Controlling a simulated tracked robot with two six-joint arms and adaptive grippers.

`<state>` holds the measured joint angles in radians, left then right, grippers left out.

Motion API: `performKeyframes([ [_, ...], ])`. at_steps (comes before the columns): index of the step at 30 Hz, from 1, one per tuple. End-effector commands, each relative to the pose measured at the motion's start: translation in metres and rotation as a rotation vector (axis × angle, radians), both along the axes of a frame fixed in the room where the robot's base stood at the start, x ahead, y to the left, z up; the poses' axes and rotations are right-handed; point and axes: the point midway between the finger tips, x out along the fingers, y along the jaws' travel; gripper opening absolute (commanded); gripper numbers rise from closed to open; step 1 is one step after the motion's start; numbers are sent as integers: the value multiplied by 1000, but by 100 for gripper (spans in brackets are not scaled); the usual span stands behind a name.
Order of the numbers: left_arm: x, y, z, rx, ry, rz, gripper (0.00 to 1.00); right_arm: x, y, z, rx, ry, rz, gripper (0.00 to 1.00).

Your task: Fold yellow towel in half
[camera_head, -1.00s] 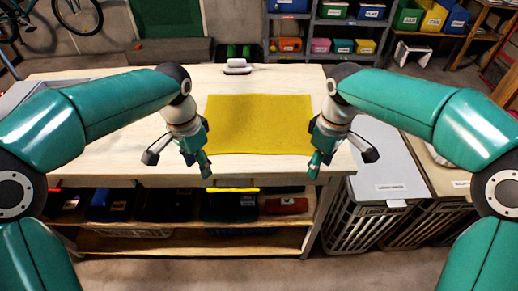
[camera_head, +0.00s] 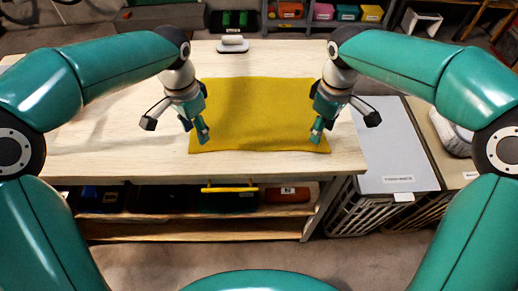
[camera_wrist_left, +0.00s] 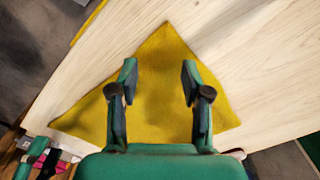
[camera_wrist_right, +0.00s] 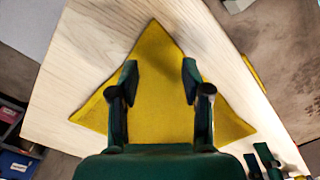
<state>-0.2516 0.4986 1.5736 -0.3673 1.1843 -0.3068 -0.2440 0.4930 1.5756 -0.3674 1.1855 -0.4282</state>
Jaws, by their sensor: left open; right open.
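The yellow towel (camera_head: 260,110) lies spread flat on the pale wooden table, a single wide rectangle. My left gripper (camera_head: 202,138) is open above the towel's near left corner. My right gripper (camera_head: 317,134) is open above its near right corner. In the left wrist view a towel corner (camera_wrist_left: 165,50) points up between the open fingers (camera_wrist_left: 157,80). In the right wrist view another corner (camera_wrist_right: 153,50) lies between the open fingers (camera_wrist_right: 157,80). Neither gripper holds cloth. Whether the fingertips touch the towel, I cannot tell.
The wooden table (camera_head: 110,130) is bare left of the towel. A white-handled iron-like object (camera_head: 232,44) stands behind the towel. Lidded hampers (camera_head: 398,150) stand right of the table. Dark bins (camera_head: 150,199) sit on the shelf below the tabletop.

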Motion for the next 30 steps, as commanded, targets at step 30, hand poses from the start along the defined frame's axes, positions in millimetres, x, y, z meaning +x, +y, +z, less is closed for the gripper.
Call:
performKeyframes([
  [30,-1,2,-47,0,1,3,36,0,2,-46,1,1,4,36],
])
